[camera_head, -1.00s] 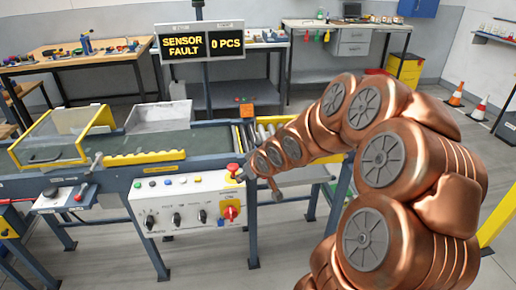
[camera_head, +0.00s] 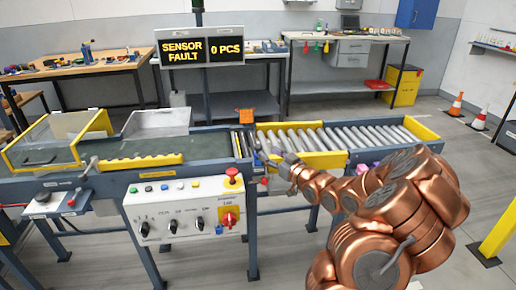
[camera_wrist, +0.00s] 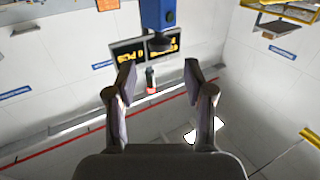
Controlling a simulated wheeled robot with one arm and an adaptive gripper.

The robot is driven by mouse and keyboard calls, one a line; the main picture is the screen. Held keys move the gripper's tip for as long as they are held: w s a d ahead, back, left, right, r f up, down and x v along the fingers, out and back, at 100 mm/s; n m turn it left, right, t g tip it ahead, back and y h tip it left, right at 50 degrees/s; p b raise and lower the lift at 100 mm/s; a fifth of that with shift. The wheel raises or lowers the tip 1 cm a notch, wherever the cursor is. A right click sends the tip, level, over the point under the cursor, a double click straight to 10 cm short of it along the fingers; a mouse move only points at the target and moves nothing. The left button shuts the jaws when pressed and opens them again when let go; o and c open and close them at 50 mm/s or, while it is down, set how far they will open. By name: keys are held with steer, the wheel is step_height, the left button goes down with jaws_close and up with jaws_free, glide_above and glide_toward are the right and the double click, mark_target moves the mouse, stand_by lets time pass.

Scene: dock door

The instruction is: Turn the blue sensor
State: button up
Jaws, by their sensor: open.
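The blue sensor (camera_wrist: 158,16) is at the top middle of the wrist view. It is a blue block with a dark round end, partly cut off by the frame edge. My gripper (camera_wrist: 160,68) is open and empty; the sensor shows beyond and above its two fingertips, apart from them. In the head view my gripper (camera_head: 272,160) is over the near side of the conveyor, close to the start of the rollers. There the sensor is too small or hidden to make out clearly. The display (camera_head: 200,50) reads SENSOR FAULT and 0 PCS.
The conveyor (camera_head: 330,136) has bare rollers and yellow side rails. The control panel (camera_head: 185,207) with a red mushroom button (camera_head: 232,176) is just left of my gripper. Workbenches stand behind.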

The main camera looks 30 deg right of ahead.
mark_target(260, 148)
steer(key=shift+w+a+p, duration=0.2)
steer(key=shift+w+p, duration=0.05)
steer(key=shift+w, duration=1.55)
steer(key=shift+w+a+p, duration=0.15)
steer(key=shift+w+p, duration=0.1)
steer(key=shift+w, duration=1.5)
jaws_close()
